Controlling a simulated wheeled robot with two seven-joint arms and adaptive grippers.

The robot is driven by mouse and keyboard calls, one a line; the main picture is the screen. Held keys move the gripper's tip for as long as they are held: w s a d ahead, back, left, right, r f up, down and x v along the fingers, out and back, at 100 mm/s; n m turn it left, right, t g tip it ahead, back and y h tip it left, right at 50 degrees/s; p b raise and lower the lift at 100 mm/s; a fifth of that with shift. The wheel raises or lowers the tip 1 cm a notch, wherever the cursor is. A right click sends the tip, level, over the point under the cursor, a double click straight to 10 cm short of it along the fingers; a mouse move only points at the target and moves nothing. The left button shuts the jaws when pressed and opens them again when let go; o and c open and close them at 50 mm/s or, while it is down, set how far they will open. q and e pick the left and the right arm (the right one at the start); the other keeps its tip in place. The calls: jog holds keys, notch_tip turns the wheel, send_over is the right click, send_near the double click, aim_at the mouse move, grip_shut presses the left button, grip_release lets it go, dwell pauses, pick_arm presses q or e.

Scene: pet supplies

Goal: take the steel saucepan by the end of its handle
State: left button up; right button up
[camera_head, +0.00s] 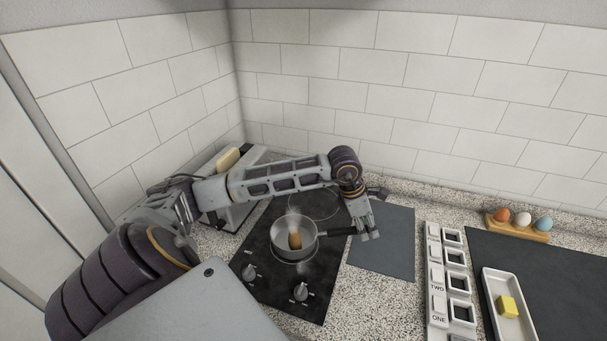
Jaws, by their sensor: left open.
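The steel saucepan (279,246) stands on the black hob in the middle of the view, with a brown piece (295,240) inside it. Its dark handle (338,232) points to the right, past the edge of the hob. My left gripper (370,236) is at the right end of the handle, reaching down from above. It is open, with its fingers close around or beside the handle's end; I cannot tell whether they touch it. My right gripper is not in view.
The black hob (262,272) has two knobs (301,291) at its front. A grey mat (394,255) lies to the right. Farther right are white labelled blocks and frames (436,276), a white tray (497,284) with a yellow cube, and a wooden holder (520,234) with eggs. Tiled walls close the back and left.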

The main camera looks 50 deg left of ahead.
pick_arm(q)
jog(key=shift+x, duration=0.9)
jog(key=shift+w+f, duration=0.1)
jog(key=shift+f, duration=0.3)
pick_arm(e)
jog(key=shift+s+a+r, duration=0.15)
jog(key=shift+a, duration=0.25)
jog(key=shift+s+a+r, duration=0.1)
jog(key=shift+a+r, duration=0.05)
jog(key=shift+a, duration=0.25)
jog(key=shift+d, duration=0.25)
pick_arm(q)
jog(key=shift+c, duration=0.7)
grip_shut()
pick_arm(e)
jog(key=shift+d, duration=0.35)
